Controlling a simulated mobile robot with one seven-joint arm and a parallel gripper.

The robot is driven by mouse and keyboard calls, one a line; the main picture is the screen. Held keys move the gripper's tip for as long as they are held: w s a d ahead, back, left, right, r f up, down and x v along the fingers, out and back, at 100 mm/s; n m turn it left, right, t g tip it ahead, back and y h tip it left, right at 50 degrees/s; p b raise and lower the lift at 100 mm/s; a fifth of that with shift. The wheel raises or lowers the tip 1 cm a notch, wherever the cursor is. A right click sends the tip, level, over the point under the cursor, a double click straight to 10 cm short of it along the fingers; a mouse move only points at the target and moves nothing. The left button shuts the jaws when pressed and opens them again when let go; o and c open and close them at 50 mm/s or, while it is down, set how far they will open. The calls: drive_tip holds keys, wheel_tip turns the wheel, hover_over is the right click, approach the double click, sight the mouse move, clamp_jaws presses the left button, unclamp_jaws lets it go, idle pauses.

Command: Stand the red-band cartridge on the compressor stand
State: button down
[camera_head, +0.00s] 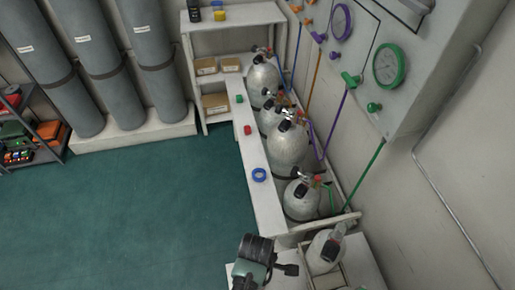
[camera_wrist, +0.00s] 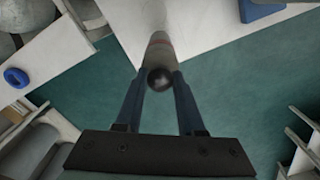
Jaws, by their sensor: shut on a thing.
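In the wrist view my gripper (camera_wrist: 160,85) is shut on a grey cartridge (camera_wrist: 158,52) with a dull red band and a rounded black end. The black end faces the camera between the fingertips; the body points away, toward the top of the picture. A flat white surface (camera_wrist: 205,35) lies behind the cartridge, with teal floor below it. I cannot tell whether that surface is the compressor stand, or whether the cartridge touches it. In the head view I cannot make out the cartridge.
A white ledge (camera_head: 262,205) carries a blue ring (camera_head: 259,175), a red piece (camera_head: 247,130) and a green piece (camera_head: 239,99). Diving cylinders (camera_head: 288,145) stand between it and the wall panel (camera_head: 400,55). A blue object (camera_wrist: 262,9) lies on the white surface. The teal floor (camera_head: 130,210) is clear.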

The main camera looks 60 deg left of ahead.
drive_tip(key=shift+f, duration=1.8)
drive_tip(key=shift+f+b, duration=0.15)
drive_tip(key=shift+b, duration=0.15)
drive_tip(key=c, duration=0.5)
unclamp_jaws()
wheel_tip(320, 180, up, 12)
drive_tip(key=shift+r+p, duration=0.25)
drive_tip(key=shift+p, duration=0.6)
